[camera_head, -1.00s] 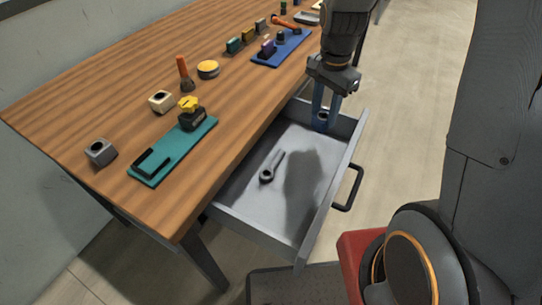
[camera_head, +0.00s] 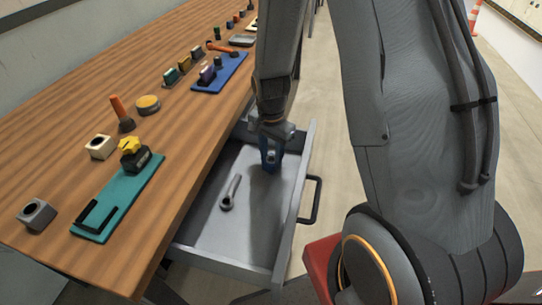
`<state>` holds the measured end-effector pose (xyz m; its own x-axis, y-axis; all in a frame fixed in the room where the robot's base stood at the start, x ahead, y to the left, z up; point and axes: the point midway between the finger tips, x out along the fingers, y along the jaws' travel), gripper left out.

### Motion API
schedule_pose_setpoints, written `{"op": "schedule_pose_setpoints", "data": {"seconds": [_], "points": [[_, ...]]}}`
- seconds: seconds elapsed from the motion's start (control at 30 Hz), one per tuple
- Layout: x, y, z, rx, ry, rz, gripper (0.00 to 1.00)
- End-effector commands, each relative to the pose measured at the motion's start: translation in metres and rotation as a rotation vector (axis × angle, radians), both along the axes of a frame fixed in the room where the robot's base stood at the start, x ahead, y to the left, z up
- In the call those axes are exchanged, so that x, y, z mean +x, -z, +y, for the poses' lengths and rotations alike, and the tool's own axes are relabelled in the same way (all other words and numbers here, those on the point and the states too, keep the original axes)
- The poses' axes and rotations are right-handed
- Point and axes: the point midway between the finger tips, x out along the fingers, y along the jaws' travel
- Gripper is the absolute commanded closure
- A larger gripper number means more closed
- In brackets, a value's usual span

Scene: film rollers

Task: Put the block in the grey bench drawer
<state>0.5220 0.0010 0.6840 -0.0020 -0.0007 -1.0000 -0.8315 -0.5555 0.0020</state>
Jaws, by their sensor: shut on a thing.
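The grey bench drawer (camera_head: 208,241) is pulled open under the wooden bench. My gripper (camera_head: 270,163) points down inside the drawer's outline, towards its far right part. It is shut on a small blue block (camera_head: 270,157), which is largely hidden by the fingers. The block is low, close to the drawer floor; I cannot tell whether it touches.
The drawer's black handle (camera_head: 312,200) sticks out at right. On the bench (camera_head: 78,105) are a teal mat (camera_head: 128,192) with a yellow-and-black item, a grey block with a hole (camera_head: 37,214), a cream block (camera_head: 100,147) and a blue mat (camera_head: 222,75). The drawer's near part is clear.

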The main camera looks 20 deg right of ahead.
Motion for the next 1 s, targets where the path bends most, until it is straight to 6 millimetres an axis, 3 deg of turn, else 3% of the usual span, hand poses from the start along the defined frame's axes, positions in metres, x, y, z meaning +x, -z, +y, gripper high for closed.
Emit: {"op": "schedule_pose_setpoints", "data": {"seconds": [0.33,0.37,0.47,0.8,1.0], "points": [[0.001,0.003,0.0,0.0,0.0,-0.001,1.0],[0.0,0.003,0.0,0.0,0.0,-0.001,0.64],[0.0,0.003,0.0,0.0,0.0,-0.001,0.47],[0.0,0.0,0.0,0.0,0.0,-0.001,0.47],[0.002,-0.022,0.0,0.0,0.0,-0.005,0.47]]}}
